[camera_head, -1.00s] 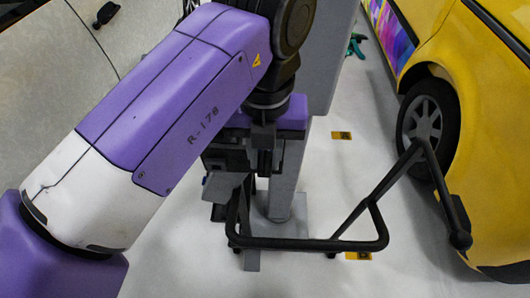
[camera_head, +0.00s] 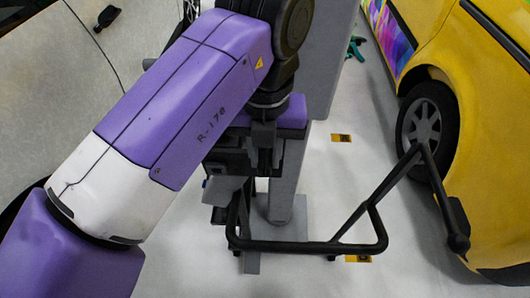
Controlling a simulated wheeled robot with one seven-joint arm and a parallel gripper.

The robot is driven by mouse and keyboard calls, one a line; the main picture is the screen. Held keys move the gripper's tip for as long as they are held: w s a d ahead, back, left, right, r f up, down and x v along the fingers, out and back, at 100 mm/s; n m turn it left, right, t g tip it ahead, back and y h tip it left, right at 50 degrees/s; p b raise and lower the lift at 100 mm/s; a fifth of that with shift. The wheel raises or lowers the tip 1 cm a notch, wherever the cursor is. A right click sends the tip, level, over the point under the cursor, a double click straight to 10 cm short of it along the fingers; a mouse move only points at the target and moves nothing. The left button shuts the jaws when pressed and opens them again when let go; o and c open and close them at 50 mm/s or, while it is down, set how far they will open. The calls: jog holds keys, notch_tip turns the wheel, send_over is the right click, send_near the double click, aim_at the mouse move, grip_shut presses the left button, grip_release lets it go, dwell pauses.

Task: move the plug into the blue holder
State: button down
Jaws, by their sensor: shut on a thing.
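I cannot make out the plug or the blue holder in the head view.
A pale, speckled surface (camera_head: 45,95) fills the upper left. A yellow vehicle (camera_head: 480,110) with a dark wheel (camera_head: 428,128) and a colourful panel stands at the right. Green-handled tools (camera_head: 355,46) lie on the floor near the top. The light floor (camera_head: 360,180) between shows yellow markers.

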jog(key=shift+w, duration=0.3)
dwell(0.9)
jog(key=c, duration=1.1)
grip_release()
jog(key=shift+c, duration=0.2)
jog(key=shift+r+b, duration=0.4)
jog(key=shift+r, duration=3.5)
